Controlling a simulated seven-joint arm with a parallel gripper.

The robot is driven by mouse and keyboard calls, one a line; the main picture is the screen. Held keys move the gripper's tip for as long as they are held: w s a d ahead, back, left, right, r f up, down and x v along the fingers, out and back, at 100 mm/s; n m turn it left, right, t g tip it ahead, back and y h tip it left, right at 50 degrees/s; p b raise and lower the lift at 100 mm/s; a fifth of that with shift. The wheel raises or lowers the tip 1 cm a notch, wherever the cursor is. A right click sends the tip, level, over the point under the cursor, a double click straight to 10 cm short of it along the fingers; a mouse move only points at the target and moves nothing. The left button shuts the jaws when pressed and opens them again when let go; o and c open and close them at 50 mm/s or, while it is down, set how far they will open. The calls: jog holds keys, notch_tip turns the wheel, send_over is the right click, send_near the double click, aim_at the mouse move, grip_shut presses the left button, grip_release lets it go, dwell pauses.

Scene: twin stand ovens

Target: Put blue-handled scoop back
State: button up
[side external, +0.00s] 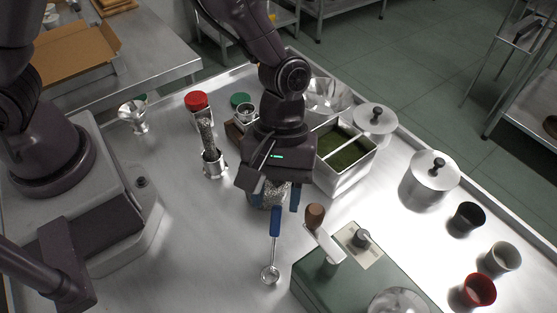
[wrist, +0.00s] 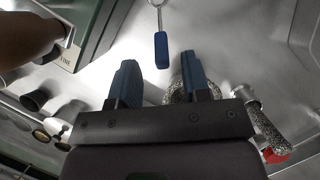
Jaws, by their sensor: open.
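The blue-handled scoop (side external: 275,223) lies on the steel table in front of my gripper, its round metal bowl toward the viewer in the side view. In the wrist view its blue handle (wrist: 161,51) lies just beyond the fingertips, between their lines. My gripper (side external: 276,195) is open and empty, pointing down, with its fingers apart on either side of the handle's line. The fingers also show in the wrist view (wrist: 160,78). A speckled round container (side external: 270,196) stands behind the fingers, mostly hidden by my gripper. Whether the fingers touch it I cannot tell.
A green-filled tray (side external: 350,148) and lidded pots (side external: 430,178) stand behind right. Table left of the scoop is clear.

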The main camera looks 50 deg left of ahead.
jog(key=w+a+r+m+t, duration=0.1)
jog(key=a+r+m+t, duration=0.1)
jog(key=a+r, duration=0.45)
jog(key=w+a+r+m+t, duration=0.15)
jog(key=a+r, duration=0.25)
jog(key=r, duration=0.5)
jog(key=s+a+r+m+t+y, duration=0.3)
jog(key=s+a+r+m+t, duration=0.2)
jog(key=a, duration=0.7)
jog(key=s+r, duration=0.2)
jog(key=s, duration=0.1)
jog(key=shift+s+r, duration=0.2)
jog(key=shift+r, duration=0.05)
